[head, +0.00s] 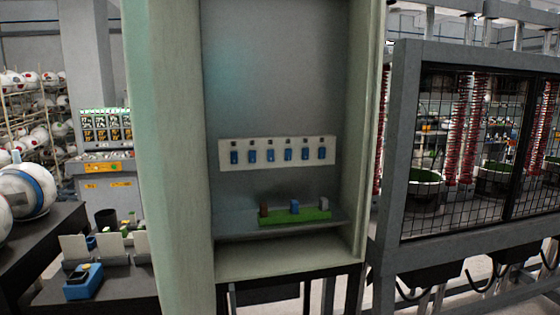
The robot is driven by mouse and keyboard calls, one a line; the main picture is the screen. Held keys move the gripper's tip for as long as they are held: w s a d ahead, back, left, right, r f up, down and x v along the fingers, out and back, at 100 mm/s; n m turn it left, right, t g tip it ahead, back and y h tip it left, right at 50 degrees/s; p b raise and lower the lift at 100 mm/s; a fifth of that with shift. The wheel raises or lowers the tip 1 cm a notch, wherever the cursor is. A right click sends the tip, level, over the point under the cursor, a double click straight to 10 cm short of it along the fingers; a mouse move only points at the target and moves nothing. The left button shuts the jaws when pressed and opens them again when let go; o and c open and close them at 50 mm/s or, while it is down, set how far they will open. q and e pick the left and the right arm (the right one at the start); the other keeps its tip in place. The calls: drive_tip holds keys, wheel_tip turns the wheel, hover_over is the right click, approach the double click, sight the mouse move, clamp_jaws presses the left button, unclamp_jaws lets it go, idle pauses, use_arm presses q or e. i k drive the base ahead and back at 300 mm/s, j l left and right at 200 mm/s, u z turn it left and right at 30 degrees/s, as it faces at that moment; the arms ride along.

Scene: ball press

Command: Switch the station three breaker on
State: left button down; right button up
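A pale breaker strip (278,167) is mounted on the grey back wall inside an open green cabinet. It carries a row of several blue breaker switches, with a small dark mark above each one. The third blue switch from the left (270,155) looks much like its neighbours. Station labels and on or off positions are too small to read. Neither of my grippers is in view.
The cabinet's green side wall (174,150) stands left of the opening. On its shelf lies a green block (290,217) bearing brown, blue and grey pieces. A wire-mesh cage (465,150) stands right. A dark table (40,240) with a blue device (84,282) is left.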

sight(271, 153)
drive_tip(key=i+l+u, duration=0.1)
drive_tip(key=l, duration=0.35)
drive_tip(key=i+l, duration=0.25)
drive_tip(key=l, duration=0.2)
drive_tip(key=i+l+u, duration=0.15)
drive_tip(key=l, duration=0.35)
drive_tip(key=i+l+u, duration=0.1)
drive_tip(key=l, duration=0.35)
drive_tip(key=i+l, duration=0.15)
drive_tip(key=l, duration=0.35)
drive_tip(key=i+l+u, duration=0.15)
drive_tip(key=l, duration=0.35)
drive_tip(key=l+u, duration=0.1)
drive_tip(key=l, duration=0.4)
